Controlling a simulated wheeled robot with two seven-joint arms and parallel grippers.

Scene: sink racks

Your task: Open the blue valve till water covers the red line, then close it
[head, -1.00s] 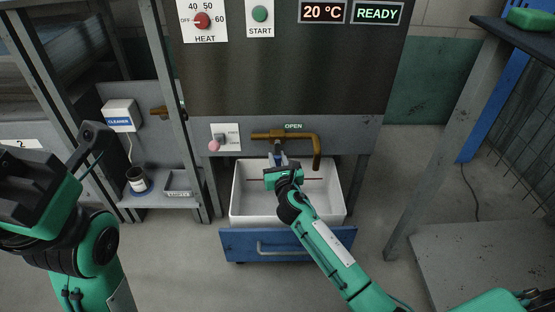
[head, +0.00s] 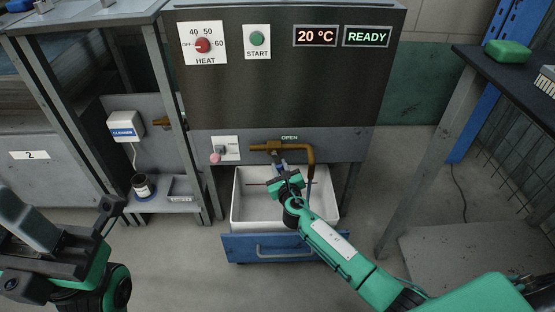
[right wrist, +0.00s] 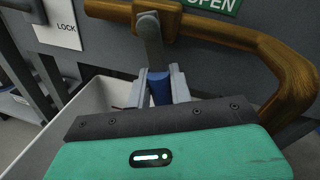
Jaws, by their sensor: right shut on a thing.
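The blue valve handle (right wrist: 160,90) hangs on a metal lever below the brass pipe (right wrist: 210,25). In the head view the handle (head: 281,164) is partly hidden by my right gripper (head: 284,177). My right gripper (right wrist: 160,88) is shut on the blue handle. The pipe's spout (head: 310,165) bends down over the white basin (head: 236,208). A short piece of the red line (head: 257,184) shows on the basin's inner back wall. I see no clear water surface or stream. My left gripper (head: 103,213) is at the lower left, away from the valve; its jaw gap is unclear.
A pink-knobbed lock switch (head: 216,157) sits left of the pipe. A blue drawer front (head: 285,246) is below the basin. A dark table (head: 512,75) stands at the right.

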